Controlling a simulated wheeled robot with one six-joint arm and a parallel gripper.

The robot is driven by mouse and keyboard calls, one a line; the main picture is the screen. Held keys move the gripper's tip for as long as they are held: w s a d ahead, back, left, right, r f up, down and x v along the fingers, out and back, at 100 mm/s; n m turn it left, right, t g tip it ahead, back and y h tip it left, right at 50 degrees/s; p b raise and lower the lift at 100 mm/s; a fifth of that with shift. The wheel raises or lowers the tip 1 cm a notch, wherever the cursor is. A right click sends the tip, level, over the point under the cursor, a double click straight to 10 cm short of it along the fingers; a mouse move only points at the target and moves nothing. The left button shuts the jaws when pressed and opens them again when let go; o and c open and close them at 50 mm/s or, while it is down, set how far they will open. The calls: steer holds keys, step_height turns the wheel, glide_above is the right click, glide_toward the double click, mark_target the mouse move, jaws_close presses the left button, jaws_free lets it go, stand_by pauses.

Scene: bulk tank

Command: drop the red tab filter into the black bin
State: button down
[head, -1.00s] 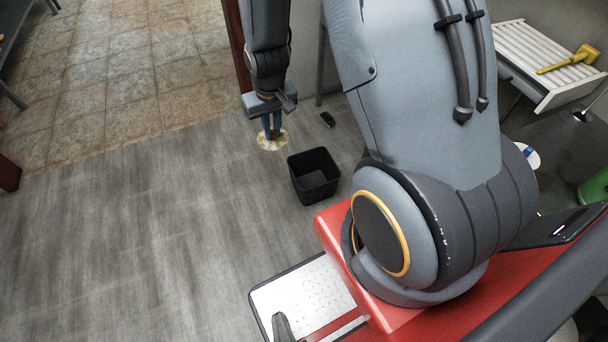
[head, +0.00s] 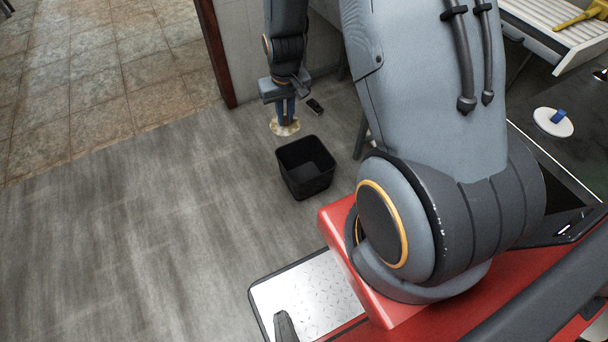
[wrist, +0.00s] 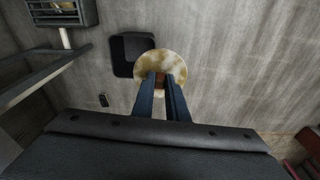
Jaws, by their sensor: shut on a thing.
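The red tab filter is a round, off-white disc with brownish stains, seen in the head view (head: 284,128) and in the wrist view (wrist: 176,64). My gripper (wrist: 161,82) is shut on its reddish tab, and the disc hangs above the floor. In the head view my gripper (head: 286,112) is just behind and left of the black bin. The black bin (head: 305,172) is open-topped and stands on the grey floor. In the wrist view the disc overlaps the right edge of the bin (wrist: 121,58). The bin's inside looks dark and empty.
A small dark object (head: 315,106) lies on the floor behind the bin. A dark red post (head: 216,50) stands at the back left. A white disc with a blue tab (head: 553,121) lies on the dark surface at right. The floor left of the bin is clear.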

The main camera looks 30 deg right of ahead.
steer(key=w+d+f+b, duration=0.4)
steer(key=d+f+b, duration=0.1)
steer(key=f+b, duration=0.7)
steer(key=w+d+f+m+b, duration=0.1)
steer(key=w+d+f+b, duration=0.3)
steer(key=f+b, duration=0.8)
steer(key=w+d+f+b, duration=0.4)
steer(key=d+f+b, duration=0.2)
steer(key=f+b, duration=0.7)
step_height(320, 180, down, 3)
steer(key=shift+w+f+m, duration=0.1)
steer(key=shift+w+m, duration=0.15)
steer(key=shift+m, duration=0.15)
steer(key=shift+d, duration=0.1)
steer(key=c, duration=1.7)
jaws_free()
steer(key=shift+o, duration=0.2)
steer(key=shift+r, duration=0.2)
step_height(320, 180, up, 8)
steer(key=p, duration=0.3)
steer(key=shift+s+f, duration=0.25)
steer(key=shift+s, duration=0.2)
